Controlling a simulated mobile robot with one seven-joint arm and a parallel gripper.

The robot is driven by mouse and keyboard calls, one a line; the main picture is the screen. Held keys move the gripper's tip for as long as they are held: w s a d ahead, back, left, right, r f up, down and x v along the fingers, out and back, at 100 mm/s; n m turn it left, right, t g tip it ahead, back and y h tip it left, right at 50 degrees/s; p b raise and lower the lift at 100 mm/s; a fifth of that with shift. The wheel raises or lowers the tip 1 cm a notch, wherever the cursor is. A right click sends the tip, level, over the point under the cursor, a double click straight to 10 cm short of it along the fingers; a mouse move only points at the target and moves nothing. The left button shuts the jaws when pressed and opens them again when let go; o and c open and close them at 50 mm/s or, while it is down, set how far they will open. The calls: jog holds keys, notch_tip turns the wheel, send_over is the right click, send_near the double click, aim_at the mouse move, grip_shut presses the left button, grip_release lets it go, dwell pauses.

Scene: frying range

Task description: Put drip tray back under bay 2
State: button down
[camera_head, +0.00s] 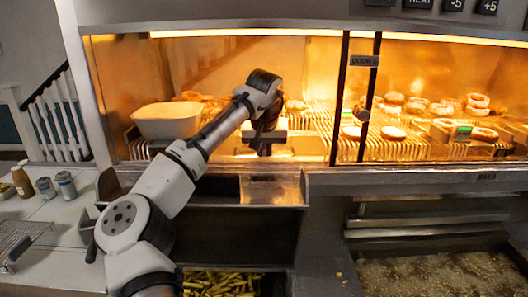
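My gripper (264,150) is at the end of my arm, in the front of the lit heated cabinet, left of the dark divider. Its fingers are dark and small here, and I cannot tell whether they are open or shut or touching anything. A shiny, brownish metal surface (274,190) lies just below the gripper, under the cabinet's front edge; it may be the drip tray, but I cannot tell for sure. A dark recess (224,187) is beside it on the left. No bay number is clearly legible.
A cream tub (167,121) stands in the cabinet's left part. Buns and rings lie on racks (400,148) right of the divider (341,100). An oil fryer (440,274) is at lower right. Fries (222,284) lie below. Bottles and jars (44,186) stand on the left counter.

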aim_at(264, 147)
jog(key=c, duration=1.5)
grip_release()
jog(key=shift+r, duration=0.1)
jog(key=shift+b+v, duration=1.15)
jog(key=shift+v, duration=2.65)
jog(key=shift+s, duration=0.1)
